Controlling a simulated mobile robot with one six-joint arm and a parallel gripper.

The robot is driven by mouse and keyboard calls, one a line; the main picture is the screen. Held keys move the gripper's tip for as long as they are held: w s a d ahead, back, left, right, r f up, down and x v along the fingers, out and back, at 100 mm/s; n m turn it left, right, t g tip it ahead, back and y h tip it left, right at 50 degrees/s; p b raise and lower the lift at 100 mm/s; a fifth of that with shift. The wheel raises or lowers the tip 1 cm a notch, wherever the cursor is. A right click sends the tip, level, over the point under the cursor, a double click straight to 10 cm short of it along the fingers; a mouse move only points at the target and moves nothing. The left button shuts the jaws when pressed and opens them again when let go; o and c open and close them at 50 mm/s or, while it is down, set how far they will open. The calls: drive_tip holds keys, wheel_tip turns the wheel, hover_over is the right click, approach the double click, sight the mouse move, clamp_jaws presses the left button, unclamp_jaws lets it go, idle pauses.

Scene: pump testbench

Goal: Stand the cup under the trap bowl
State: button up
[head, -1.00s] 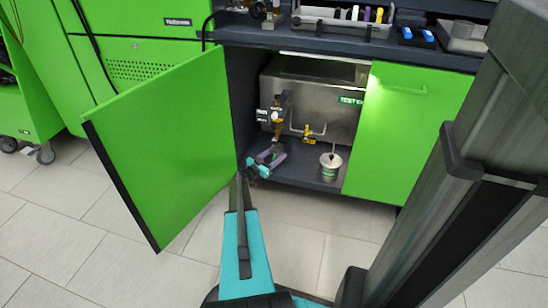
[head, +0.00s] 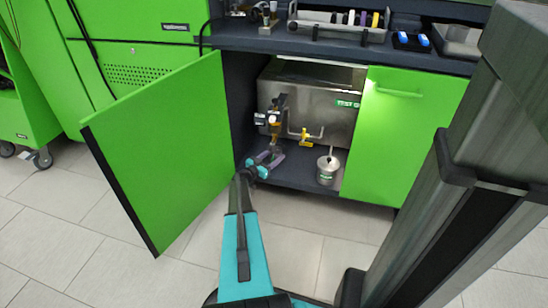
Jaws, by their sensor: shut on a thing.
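My gripper (head: 276,153) has teal and purple-grey parts. It reaches in past the open door, low over the cabinet floor and below the trap bowl. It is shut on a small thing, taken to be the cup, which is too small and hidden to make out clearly. I cannot tell whether it touches the floor or is exactly under the bowl.
A metal can (head: 327,170) with a stick in it stands right of my gripper on the cabinet floor. A yellow-handled valve (head: 306,137) sticks out from the steel tank (head: 325,100). The open green door (head: 160,150) flanks my arm on the left; the right door (head: 405,135) is closed.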

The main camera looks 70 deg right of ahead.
drive_tip(key=shift+f, duration=0.25)
drive_tip(key=o, duration=1.2)
drive_tip(key=shift+c, duration=0.2)
drive_tip(key=shift+a, duration=0.1)
drive_tip(key=p+v, duration=0.3)
drive_tip(key=v, duration=0.9)
wheel_tip(320, 180, up, 9)
drive_tip(key=p, duration=0.9)
drive_tip(key=shift+p, duration=0.3)
drive_tip(key=shift+r+p, duration=0.45)
drive_tip(key=shift+r, duration=0.05)
